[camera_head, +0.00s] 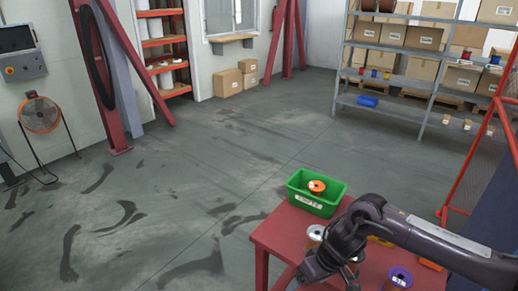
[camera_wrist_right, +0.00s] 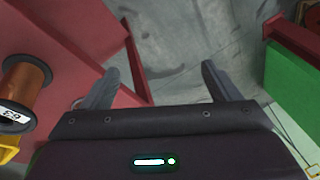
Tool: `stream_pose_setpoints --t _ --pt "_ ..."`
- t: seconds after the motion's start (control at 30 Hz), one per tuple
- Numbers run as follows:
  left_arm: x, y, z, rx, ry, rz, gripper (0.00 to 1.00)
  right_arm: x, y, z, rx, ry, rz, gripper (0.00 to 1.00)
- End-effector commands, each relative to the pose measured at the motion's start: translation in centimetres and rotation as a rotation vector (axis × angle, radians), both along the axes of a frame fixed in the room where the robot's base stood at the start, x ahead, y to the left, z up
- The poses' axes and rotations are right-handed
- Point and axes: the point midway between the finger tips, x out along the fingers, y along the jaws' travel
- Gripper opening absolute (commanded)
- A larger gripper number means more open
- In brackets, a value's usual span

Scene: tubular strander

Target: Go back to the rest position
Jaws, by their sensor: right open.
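My right arm reaches in from the right in the head view. Its gripper (camera_head: 312,270) hangs low over the front left part of the red table (camera_head: 275,236). In the right wrist view the two fingers of this gripper (camera_wrist_right: 160,76) stand wide apart with nothing between them. The grey floor shows beyond them. A copper-coloured spool (camera_wrist_right: 24,84) with a white label is left of the fingers, apart from them. My left gripper is in neither view.
A green bin (camera_head: 298,197) with a white label stands at the table's back, holding an orange spool (camera_head: 317,186). It also shows in the wrist view (camera_wrist_right: 290,85). A purple spool (camera_head: 398,278) stands near my forearm. Shelves (camera_head: 420,115) line the back right.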

Motion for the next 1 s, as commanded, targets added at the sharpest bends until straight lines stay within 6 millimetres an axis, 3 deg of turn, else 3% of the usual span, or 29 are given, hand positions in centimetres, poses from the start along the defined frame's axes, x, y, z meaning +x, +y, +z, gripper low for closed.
stream_pose_setpoints --t 0.17,0.3,0.37,0.47,0.6,0.67,0.8,0.87,1.0 --pt "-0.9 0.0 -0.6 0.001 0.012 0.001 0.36 1.9 4.6 -3.9 0.171 -0.073 0.046 0.83" --pt "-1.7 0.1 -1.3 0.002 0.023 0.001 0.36 3.8 7.4 -9.1 0.31 -0.181 0.027 0.83" --pt "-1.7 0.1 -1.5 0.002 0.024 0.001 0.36 4.2 7.7 -12.1 0.345 -0.231 -0.005 0.83" --pt "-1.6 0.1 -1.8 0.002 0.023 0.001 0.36 3.5 6.5 -18.3 0.347 -0.299 -0.082 0.83" --pt "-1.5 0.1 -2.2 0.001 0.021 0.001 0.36 -0.5 2.7 -27.4 0.257 -0.336 -0.186 0.83" --pt "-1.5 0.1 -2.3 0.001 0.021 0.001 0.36 -3.1 1.1 -30.8 0.205 -0.329 -0.217 0.83" --pt "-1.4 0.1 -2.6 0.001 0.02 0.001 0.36 -10.5 -2.5 -37.6 0.075 -0.284 -0.266 0.83" --pt "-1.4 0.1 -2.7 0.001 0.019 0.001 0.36 -14.2 -4.0 -40.1 0.02 -0.253 -0.278 0.83" --pt "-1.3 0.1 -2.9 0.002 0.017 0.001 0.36 -23.3 -6.8 -44.6 -0.104 -0.167 -0.289 0.83"
